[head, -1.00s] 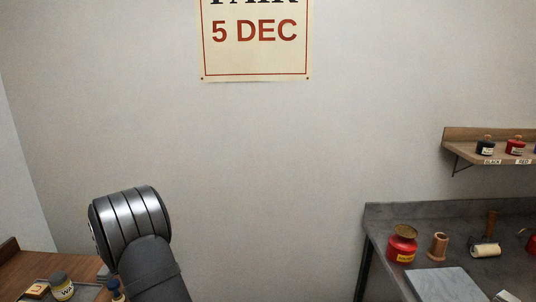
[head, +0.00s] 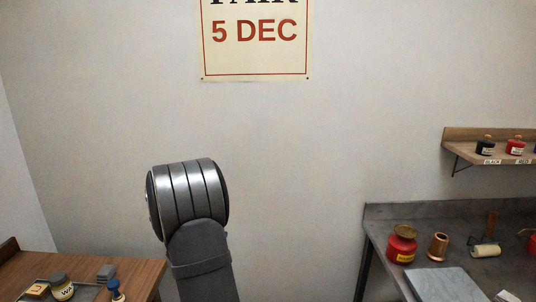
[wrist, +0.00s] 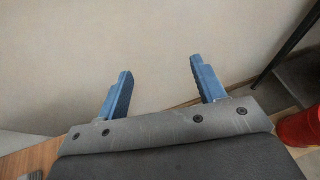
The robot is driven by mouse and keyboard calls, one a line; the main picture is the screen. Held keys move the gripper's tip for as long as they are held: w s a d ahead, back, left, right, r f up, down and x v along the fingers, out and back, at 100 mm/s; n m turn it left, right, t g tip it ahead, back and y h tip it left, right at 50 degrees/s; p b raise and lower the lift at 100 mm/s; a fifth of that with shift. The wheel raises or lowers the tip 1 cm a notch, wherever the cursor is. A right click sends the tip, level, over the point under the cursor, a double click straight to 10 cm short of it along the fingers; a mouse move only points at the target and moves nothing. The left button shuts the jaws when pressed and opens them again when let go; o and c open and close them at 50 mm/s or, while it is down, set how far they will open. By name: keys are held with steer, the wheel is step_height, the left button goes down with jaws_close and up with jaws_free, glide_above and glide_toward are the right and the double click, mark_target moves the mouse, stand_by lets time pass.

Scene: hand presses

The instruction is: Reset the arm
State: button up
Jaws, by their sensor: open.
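My arm (head: 205,240) rises at the lower middle of the head view, in front of the bare wall between the two work surfaces. My gripper does not show in the head view. In the wrist view my gripper (wrist: 160,68) is open, its two blue fingers wide apart with nothing between them. The pale wall lies beyond the fingertips.
A wooden table (head: 135,270) at lower left holds a jar (head: 62,288), a blue-handled stamp (head: 115,290) and a grey block (head: 106,272). A grey bench (head: 400,215) at right holds a red tin (head: 402,246), a copper-coloured cup (head: 438,247) and a roller (head: 485,250).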

steer(key=s+d+h, duration=0.1)
steer(key=s+d, duration=0.2)
steer(key=d, duration=0.7)
steer(key=s+d+m, duration=0.1)
steer(key=s+d, duration=0.3)
steer(key=d, duration=0.6)
steer(key=shift+d+f+m+g+h, duration=0.2)
steer(key=shift+d+m+g+h, duration=0.1)
steer(key=shift+h, duration=0.1)
